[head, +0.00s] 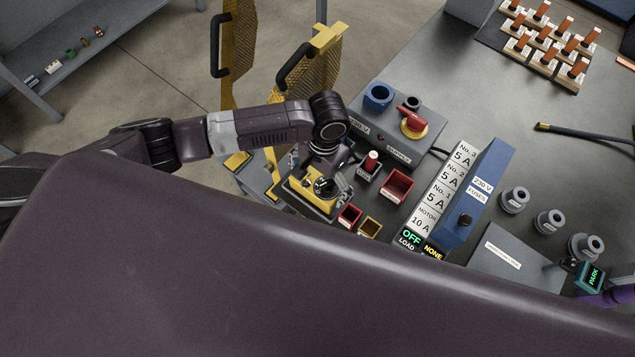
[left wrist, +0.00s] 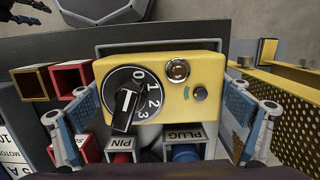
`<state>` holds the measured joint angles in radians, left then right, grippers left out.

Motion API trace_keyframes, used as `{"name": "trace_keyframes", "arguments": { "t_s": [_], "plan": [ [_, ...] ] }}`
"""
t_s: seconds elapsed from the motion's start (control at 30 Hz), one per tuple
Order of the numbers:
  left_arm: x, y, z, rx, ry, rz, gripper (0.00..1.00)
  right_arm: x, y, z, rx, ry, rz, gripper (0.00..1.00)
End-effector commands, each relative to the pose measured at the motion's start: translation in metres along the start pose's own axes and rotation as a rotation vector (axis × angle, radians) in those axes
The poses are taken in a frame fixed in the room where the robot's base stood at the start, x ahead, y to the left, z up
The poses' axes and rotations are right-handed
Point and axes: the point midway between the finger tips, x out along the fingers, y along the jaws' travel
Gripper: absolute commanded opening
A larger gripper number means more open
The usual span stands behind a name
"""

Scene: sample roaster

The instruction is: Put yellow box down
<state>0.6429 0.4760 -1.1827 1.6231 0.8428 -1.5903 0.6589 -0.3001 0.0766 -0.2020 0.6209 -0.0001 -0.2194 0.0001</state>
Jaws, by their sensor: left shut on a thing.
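In the head view the yellow box (head: 297,196) shows under my left gripper (head: 318,186), at the left edge of the grey bench. I cannot tell whether its underside touches anything.
Red bins (head: 397,186) and a smaller yellow bin (head: 370,227) stand close on the right. The grey supply box (head: 385,140) is behind. Yellow perforated panels (head: 315,75) rise on the left. A blue fuse block (head: 478,190) stands farther right.

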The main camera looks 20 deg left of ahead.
Motion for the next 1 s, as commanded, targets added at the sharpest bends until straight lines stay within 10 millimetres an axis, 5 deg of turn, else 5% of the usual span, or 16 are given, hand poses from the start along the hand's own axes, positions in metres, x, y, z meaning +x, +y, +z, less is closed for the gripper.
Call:
{"name": "trace_keyframes", "arguments": {
  "t_s": [0.1,0.13,0.17,0.57,1.0],
  "plan": [
    [0.002,0.0,-0.001,-0.001,0.001,0.001,0.47,-0.001,0.003,0.0,-0.001,-0.001,0.003,0.4],
    [0.002,0.0,0.0,-0.001,0.0,0.0,0.97,0.0,0.004,0.001,-0.001,-0.001,0.004,0.4],
    [0.002,0.0,0.0,0.0,0.0,0.0,1.0,0.0,0.004,0.001,0.0,-0.001,0.005,0.4],
    [-0.004,0.0,0.0,0.0,0.001,0.0,1.0,0.0,0.005,0.001,0.001,-0.002,0.006,0.4],
    [-0.089,0.0,-0.001,0.0,0.003,0.002,1.0,-0.001,0.005,0.001,0.001,-0.002,0.006,0.4]
  ]
}}
